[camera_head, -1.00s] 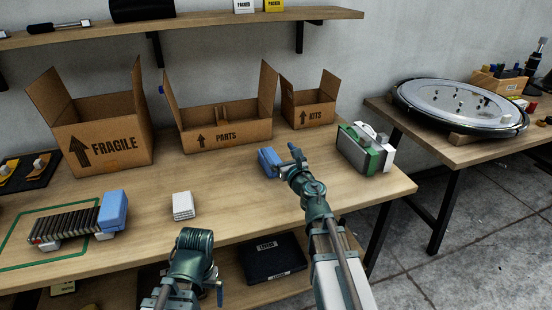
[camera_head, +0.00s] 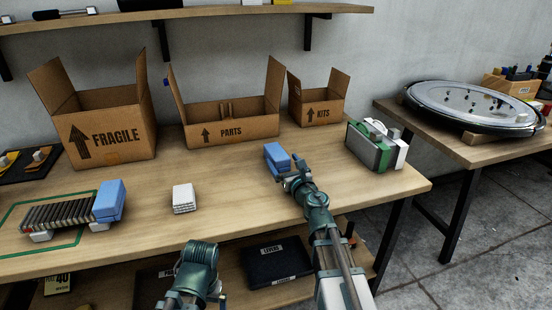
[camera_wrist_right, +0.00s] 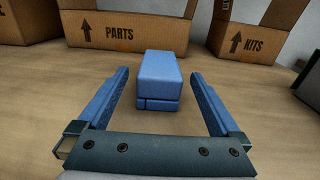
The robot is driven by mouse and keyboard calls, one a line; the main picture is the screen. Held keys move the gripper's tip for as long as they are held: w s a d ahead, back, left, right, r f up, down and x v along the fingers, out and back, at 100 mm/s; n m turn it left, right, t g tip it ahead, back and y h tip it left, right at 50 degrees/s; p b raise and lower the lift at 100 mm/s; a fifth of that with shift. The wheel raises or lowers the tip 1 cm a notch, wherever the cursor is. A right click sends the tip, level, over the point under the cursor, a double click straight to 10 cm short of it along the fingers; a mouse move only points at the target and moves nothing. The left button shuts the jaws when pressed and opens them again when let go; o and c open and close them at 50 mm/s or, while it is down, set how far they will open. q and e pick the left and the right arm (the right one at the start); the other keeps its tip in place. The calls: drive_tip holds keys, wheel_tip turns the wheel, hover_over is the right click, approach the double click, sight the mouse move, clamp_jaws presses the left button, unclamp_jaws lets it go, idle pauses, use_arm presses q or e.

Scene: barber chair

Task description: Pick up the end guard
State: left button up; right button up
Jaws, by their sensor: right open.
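The end guard appears to be the blue block (camera_head: 278,157) on the workbench, in front of the PARTS box. In the right wrist view the blue block (camera_wrist_right: 160,80) lies ahead, centred between and slightly beyond the fingertips. My right gripper (camera_wrist_right: 160,85) is open, its blue fingers on either side of the line to the block, not touching it. In the head view my right gripper (camera_head: 290,172) is low over the bench beside the block. A similar blue block (camera_head: 109,200) stands at the right end of a row of dark plates on the left. My left gripper's jaws are not visible.
Cardboard boxes marked FRAGILE (camera_head: 110,136), PARTS (camera_head: 235,129) and KITS (camera_head: 322,110) stand along the back. A green and white case (camera_head: 372,148) stands to the right. The bench between is clear.

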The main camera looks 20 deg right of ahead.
sight(277, 152)
drive_tip(key=w, duration=0.6)
drive_tip(key=shift+a, duration=0.3)
drive_tip(key=shift+c, duration=0.2)
drive_tip(key=c, duration=1.3)
drive_tip(key=shift+r, duration=0.1)
